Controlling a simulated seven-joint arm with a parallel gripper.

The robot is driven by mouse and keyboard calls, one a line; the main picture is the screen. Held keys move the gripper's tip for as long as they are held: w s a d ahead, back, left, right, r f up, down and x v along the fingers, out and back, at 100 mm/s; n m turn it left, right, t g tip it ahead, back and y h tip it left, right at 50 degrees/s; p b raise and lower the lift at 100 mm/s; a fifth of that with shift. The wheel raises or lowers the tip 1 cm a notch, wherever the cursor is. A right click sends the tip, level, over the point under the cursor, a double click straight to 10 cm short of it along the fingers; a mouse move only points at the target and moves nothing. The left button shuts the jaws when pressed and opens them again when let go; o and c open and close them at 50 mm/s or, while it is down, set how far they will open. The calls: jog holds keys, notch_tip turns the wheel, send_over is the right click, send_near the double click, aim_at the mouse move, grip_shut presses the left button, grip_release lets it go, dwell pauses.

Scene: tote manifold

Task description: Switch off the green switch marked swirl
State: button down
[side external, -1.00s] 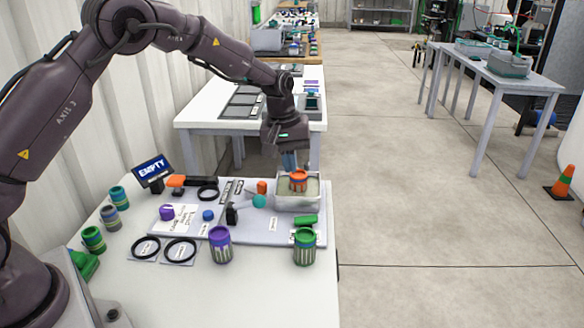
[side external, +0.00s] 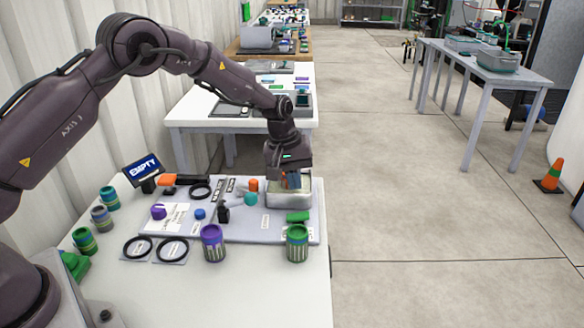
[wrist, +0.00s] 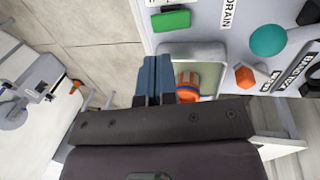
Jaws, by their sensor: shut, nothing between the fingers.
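A green switch block (side external: 298,216) sits at the front right of the grey panel, with a small white label beside it that is too small to read. It also shows at the top of the wrist view (wrist: 171,19), its label cut off. My gripper (side external: 291,182) is shut and empty, pointing down over the grey tote (side external: 291,200), behind the green switch and apart from it. In the wrist view the blue fingers (wrist: 158,78) are together, beside an orange can (wrist: 187,82) in the tote. The gripper mostly hides this can in the side view.
The panel (side external: 262,236) also carries a teal ball knob (side external: 250,199), an orange block (side external: 254,185) and a DRAIN label (wrist: 228,12). A green can (side external: 297,244) and a purple can (side external: 213,244) stand at its front edge. An "EMPTY" sign (side external: 141,170) is at the back left.

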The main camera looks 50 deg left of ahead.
aim_at(298, 216)
jog(key=f, duration=0.2)
jog(key=d+f, duration=0.1)
jog(key=f, duration=0.2)
jog(key=w+f, duration=0.1)
jog(key=f, duration=0.2)
jog(key=shift+w+d, duration=0.1)
jog(key=shift+d, duration=0.05)
jog(key=shift+w+d+f, duration=0.15)
jog(key=shift+f, duration=0.25)
jog(key=shift+g, duration=0.3)
jog(key=shift+s+a+r, duration=0.2)
jog(key=shift+s+a, duration=0.45)
jog(key=shift+a, duration=0.05)
jog(key=shift+r, duration=0.1)
